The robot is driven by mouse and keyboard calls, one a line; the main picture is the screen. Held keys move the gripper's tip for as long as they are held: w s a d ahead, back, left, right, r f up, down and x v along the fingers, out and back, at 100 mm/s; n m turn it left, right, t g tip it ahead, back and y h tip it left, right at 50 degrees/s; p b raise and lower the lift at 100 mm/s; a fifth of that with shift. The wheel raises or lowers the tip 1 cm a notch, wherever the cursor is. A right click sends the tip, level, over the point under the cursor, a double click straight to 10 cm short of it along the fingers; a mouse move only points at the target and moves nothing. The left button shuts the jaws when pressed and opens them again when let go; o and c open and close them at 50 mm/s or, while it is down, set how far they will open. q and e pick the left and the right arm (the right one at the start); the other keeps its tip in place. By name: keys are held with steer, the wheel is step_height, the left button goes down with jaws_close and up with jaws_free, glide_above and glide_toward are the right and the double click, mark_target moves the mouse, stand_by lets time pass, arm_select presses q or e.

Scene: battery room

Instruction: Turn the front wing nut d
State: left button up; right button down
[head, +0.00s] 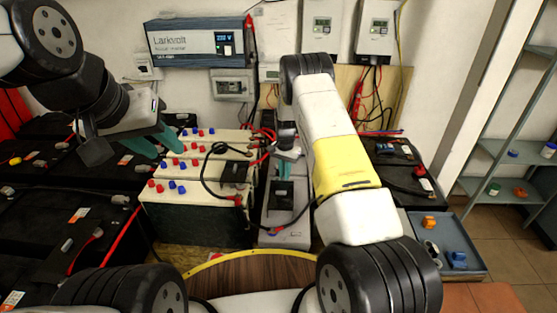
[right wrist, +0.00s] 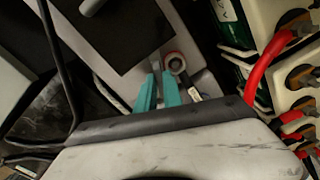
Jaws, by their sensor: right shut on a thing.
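My right gripper (head: 283,185) reaches down over a grey battery (head: 271,228) in the middle of the head view. In the right wrist view its two teal fingers (right wrist: 158,85) are close together on a small grey piece, which looks like the front wing nut (right wrist: 156,62). The fingers hide most of it. A round terminal with a red ring (right wrist: 175,64) sits just right of the fingertips. My left gripper (head: 168,142) hangs empty above the cream-topped batteries, its teal fingers apart.
Cream-topped batteries (head: 200,185) with red and blue caps stand left of the grey battery. Black and red cables run close by. Black batteries (head: 45,220) fill the left. A grey-blue tray (head: 445,238) with small parts lies right. An inverter (head: 200,40) hangs on the wall.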

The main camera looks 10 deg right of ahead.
steer(key=m, duration=1.3)
stand_by(0.7)
steer(key=c, duration=1.5)
jaws_free()
steer(key=shift+r, duration=3.95)
steer(key=shift+r, duration=0.1)
